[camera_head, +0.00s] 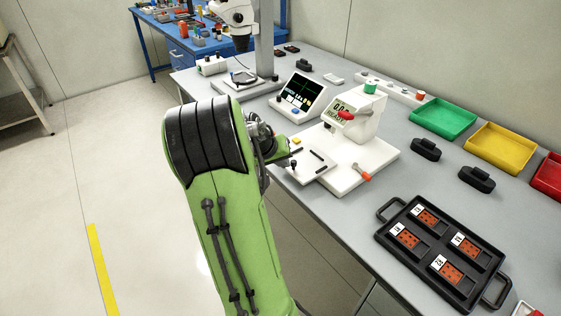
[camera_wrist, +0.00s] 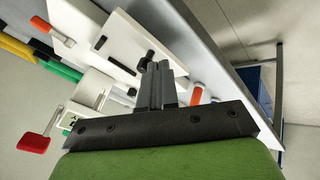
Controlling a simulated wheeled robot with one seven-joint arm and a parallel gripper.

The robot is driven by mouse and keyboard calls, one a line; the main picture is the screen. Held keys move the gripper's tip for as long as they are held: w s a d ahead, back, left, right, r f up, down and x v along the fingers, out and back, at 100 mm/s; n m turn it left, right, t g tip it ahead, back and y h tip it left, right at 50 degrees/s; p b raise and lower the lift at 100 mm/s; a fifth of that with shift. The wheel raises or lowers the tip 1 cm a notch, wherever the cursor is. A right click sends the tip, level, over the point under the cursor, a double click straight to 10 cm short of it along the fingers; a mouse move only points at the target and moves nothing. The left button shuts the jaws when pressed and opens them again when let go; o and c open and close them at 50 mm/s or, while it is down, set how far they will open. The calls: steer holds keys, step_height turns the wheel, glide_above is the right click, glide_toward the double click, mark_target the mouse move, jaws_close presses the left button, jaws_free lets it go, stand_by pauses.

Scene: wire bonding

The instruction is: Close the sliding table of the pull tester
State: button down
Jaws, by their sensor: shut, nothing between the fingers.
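The white pull tester (camera_head: 352,120) stands on the bench with a lit display and a red lever (camera_head: 345,115). Its white sliding table (camera_head: 318,172) sticks out from the base (camera_head: 347,178) toward the bench's front edge. Dark bars lie on the sliding table, and a small black knob stands near its outer edge. The sliding table also shows in the wrist view (camera_wrist: 122,42), with the knob (camera_wrist: 148,58) close to my fingertips. My gripper (camera_wrist: 160,66) is shut and empty beside the knob; whether it touches is unclear. My arm hides most of it in the head view.
An orange-handled part (camera_head: 361,172) sits on the tester's base. A monitor unit (camera_head: 300,95) stands left of the tester, with a microscope (camera_head: 238,30) behind. A black tray (camera_head: 440,255) lies at right, with black holders (camera_head: 426,149) and green and yellow bins (camera_head: 443,118) beyond.

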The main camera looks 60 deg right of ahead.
steer(key=p, duration=0.2)
glide_toward(319, 151)
steer(key=x, duration=0.4)
